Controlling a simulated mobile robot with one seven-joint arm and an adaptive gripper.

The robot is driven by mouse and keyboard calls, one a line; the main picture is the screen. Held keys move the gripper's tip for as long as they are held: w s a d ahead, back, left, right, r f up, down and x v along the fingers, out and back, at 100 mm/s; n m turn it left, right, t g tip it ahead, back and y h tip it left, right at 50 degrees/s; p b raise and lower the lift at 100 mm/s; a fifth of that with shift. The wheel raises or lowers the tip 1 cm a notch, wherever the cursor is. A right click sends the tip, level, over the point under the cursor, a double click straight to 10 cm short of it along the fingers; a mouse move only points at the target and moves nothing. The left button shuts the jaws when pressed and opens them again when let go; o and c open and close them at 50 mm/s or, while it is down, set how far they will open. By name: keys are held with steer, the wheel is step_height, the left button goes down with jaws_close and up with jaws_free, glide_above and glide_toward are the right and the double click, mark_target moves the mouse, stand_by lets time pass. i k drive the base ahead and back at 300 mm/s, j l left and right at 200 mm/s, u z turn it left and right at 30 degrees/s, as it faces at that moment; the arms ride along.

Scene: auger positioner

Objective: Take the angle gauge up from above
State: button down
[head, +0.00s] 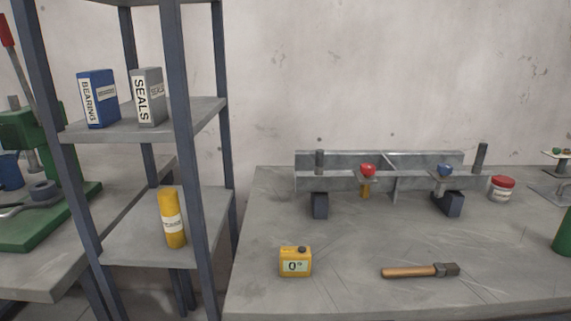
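The angle gauge (295,262) is a small yellow box with a pale display reading 0° and a dark knob on top. It stands upright on the grey workbench (345,292), near its front left. Nothing covers it or touches it from the sides. My gripper does not show in the head view.
Behind stands a metal fixture (345,181) with red and blue knobs on dark blocks. A red-lidded jar (502,189) and a green object (564,232) are at right. A shelf rack (188,160) rises left of the bench.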

mark_target(294, 263)
steer(key=k+l+u, duration=0.1)
steer(key=l+u, duration=0.3)
steer(key=k+l+u, duration=0.15)
steer(key=l+u, duration=0.2)
steer(key=l, duration=0.2)
steer(key=l+u, duration=0.35)
steer(key=i, duration=0.05)
